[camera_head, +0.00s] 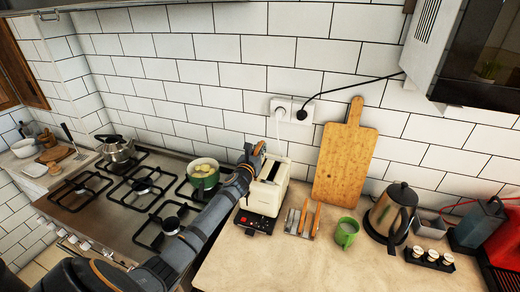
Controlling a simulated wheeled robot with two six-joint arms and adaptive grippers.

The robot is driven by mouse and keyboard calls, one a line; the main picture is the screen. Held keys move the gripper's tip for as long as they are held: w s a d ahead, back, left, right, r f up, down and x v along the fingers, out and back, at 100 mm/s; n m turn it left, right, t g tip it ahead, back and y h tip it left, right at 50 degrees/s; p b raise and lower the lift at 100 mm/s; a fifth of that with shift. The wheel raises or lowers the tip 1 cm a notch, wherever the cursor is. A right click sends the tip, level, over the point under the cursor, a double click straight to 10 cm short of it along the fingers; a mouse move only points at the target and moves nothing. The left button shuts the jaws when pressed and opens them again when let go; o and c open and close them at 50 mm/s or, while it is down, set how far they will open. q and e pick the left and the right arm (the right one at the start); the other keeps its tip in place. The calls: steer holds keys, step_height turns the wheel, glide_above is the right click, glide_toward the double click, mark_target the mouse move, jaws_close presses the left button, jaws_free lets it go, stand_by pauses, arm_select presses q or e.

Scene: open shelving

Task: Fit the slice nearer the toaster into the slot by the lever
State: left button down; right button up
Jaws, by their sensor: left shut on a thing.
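A cream toaster (264,198) stands on the counter beside the stove, with a dark slot in its top. A black panel with red marks (255,222) is at its near end; I cannot make out the lever. My left gripper (254,156) is over the far end of the toaster, shut on a small brown piece, seemingly a bread slice (259,147). The gripper hides most of it, and I cannot tell whether it touches the slot. Upright brown slices (315,219) stand in a rack to the toaster's right. My right gripper is out of view.
A green mug (346,232), a kettle (391,212) and a black tray of small cups (429,259) stand to the right. A cutting board (344,160) leans on the wall behind. A green pot (203,174) sits on the stove (125,215). The front counter is clear.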

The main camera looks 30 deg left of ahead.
arm_select(q)
steer(key=shift+f+b, duration=1.75)
steer(key=shift+f, duration=0.4)
steer(key=shift+r, duration=0.1)
steer(key=shift+r+p, duration=2.3)
steer(key=shift+p, duration=0.35)
steer(key=shift+p, duration=0.3)
steer(key=shift+f+b, duration=2.1)
steer(key=shift+f, duration=0.25)
steer(key=c, duration=1.3)
jaws_free()
steer(key=shift+f, duration=0.1)
steer(key=shift+s, duration=0.15)
